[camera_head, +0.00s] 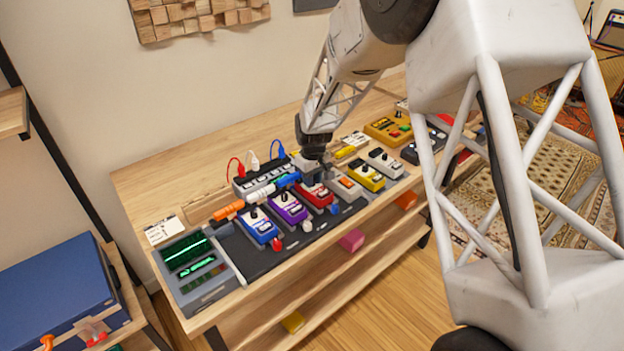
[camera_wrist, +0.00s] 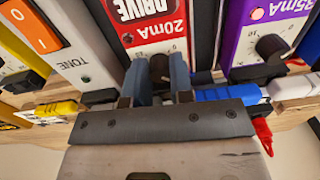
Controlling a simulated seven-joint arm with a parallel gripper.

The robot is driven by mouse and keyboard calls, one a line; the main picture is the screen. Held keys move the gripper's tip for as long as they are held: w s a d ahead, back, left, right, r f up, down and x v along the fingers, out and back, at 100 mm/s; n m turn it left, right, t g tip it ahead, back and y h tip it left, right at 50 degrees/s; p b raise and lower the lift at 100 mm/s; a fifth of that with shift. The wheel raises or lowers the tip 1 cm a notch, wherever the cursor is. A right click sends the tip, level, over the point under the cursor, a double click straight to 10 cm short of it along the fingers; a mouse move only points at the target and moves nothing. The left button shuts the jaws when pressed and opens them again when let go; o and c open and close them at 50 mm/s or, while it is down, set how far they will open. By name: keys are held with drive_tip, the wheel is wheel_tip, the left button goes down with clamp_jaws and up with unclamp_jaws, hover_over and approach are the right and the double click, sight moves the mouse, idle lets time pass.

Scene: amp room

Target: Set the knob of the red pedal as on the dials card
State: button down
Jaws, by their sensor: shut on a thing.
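The red pedal (camera_head: 317,196) stands in the row on the dark board, between the purple pedal and a grey one. In the wrist view its red and white face (camera_wrist: 158,22) reads "DRIVE" and "20mA". My gripper (camera_head: 312,176) is over the back end of the red pedal. In the wrist view my gripper's blue fingers (camera_wrist: 160,72) are shut on the dark knob (camera_wrist: 159,66) of the red pedal. The fingers hide most of the knob, and I cannot read its setting. A white card (camera_head: 165,230) lies at the table's left; its writing is too small to read.
A purple pedal (camera_head: 288,208) and a blue pedal (camera_head: 258,225) stand to the left, a yellow pedal (camera_head: 367,177) to the right. Coloured plugs, including a blue one (camera_wrist: 226,93), lie close beside my fingers. A screen unit (camera_head: 195,270) stands at the left end.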

drive_tip(key=c, duration=1)
unclamp_jaws()
drive_tip(key=shift+r, duration=0.15)
drive_tip(key=shift+r, duration=3.75)
